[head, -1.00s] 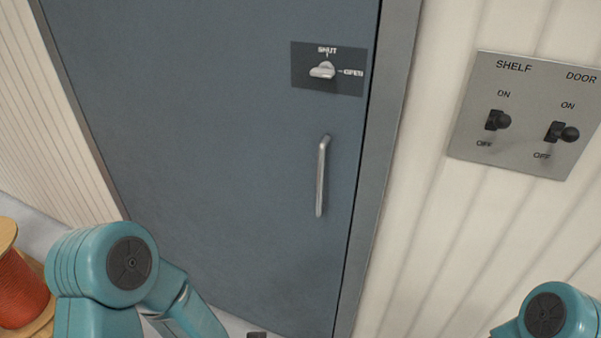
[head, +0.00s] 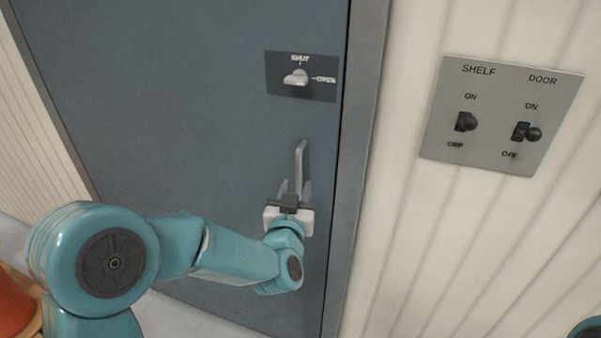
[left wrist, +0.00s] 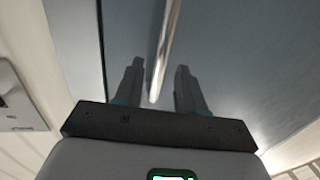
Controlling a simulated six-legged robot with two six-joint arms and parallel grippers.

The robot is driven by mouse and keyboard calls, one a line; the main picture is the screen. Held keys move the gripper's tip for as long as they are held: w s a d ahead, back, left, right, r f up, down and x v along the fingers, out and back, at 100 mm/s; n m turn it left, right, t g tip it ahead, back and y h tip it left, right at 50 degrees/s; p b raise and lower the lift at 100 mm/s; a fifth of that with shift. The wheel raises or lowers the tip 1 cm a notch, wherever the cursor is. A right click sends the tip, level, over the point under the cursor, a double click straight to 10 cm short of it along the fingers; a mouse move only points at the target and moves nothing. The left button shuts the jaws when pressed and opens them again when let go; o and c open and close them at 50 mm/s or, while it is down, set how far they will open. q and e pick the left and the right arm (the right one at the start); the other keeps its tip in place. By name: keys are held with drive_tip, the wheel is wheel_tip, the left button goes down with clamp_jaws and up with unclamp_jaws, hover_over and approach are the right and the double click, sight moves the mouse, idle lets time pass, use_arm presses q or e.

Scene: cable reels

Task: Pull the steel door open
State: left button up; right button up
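The blue-grey steel door (head: 190,110) fills the left and middle of the head view and sits flush in its frame. Its vertical bar handle (head: 300,160) is on the right part of the door. The turn latch (head: 296,77) above it points sideways toward OPEN. My left gripper (head: 296,187) is at the lower part of the handle. In the left wrist view its two fingers (left wrist: 158,88) stand apart, with the handle (left wrist: 165,45) running between them and a gap on each side. My right gripper is out of view.
A grey switch panel (head: 500,112) marked SHELF and DOOR is on the ribbed cream wall (head: 420,240) right of the door. An orange cable reel (head: 15,305) stands at the lower left. Pale floor shows below the door.

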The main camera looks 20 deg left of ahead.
sight(298, 180)
use_arm(q)
drive_tip(key=w, duration=0.2)
drive_tip(key=w+a, duration=0.1)
drive_tip(key=w, duration=0.2)
drive_tip(key=shift+p, duration=0.4)
clamp_jaws()
drive_tip(key=shift+s, duration=0.1)
